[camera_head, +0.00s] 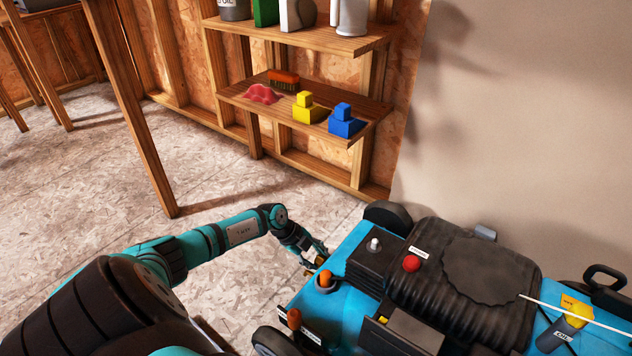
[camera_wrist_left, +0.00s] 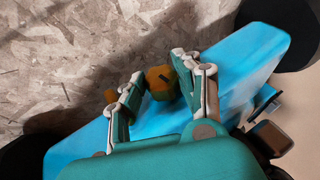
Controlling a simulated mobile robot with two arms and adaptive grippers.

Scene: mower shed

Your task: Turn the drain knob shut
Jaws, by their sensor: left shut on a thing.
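The drain knob (camera_wrist_left: 160,82) is a brass-coloured knob with a dark mark on its face, on the side of the blue mower deck (camera_wrist_left: 235,75). My left gripper (camera_wrist_left: 158,88) is shut on it, with a finger on either side. In the head view my left gripper (camera_head: 316,261) is at the near left side of the mower (camera_head: 345,312), where its fingers mostly hide the knob. My right gripper is in neither view.
A red button (camera_head: 411,263) is on the black engine housing (camera_head: 460,280).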

